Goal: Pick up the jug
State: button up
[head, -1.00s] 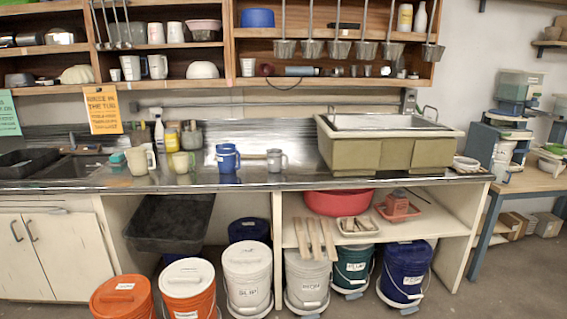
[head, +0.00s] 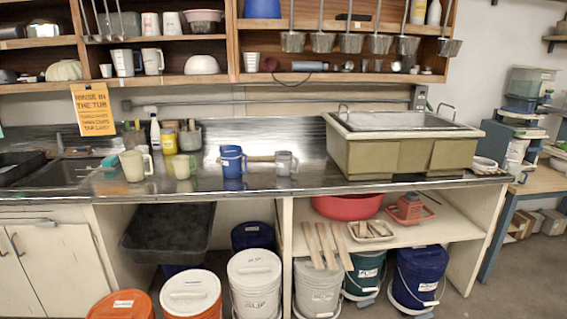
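Several jug-like vessels with handles stand on the steel counter (head: 330,181); I cannot tell which one is the task's jug. From left to right they are a cream jug (head: 133,165), a pale yellow-green mug (head: 181,167), a blue jug (head: 232,162) and a grey metallic jug (head: 284,163). All stand upright and apart. White and grey jugs (head: 127,62) also stand on the shelf above. My gripper is not in view.
A large olive tub (head: 400,153) takes up the right of the counter, and a sink (head: 62,172) the left. A spray bottle (head: 155,132) and small containers stand behind the cream jug. Lidded buckets (head: 255,275) line the floor below. The front counter strip is clear.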

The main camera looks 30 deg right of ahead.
aim_at(284, 158)
jog(key=u, duration=0.25)
jog(key=i, duration=0.95)
jog(key=u, duration=0.5)
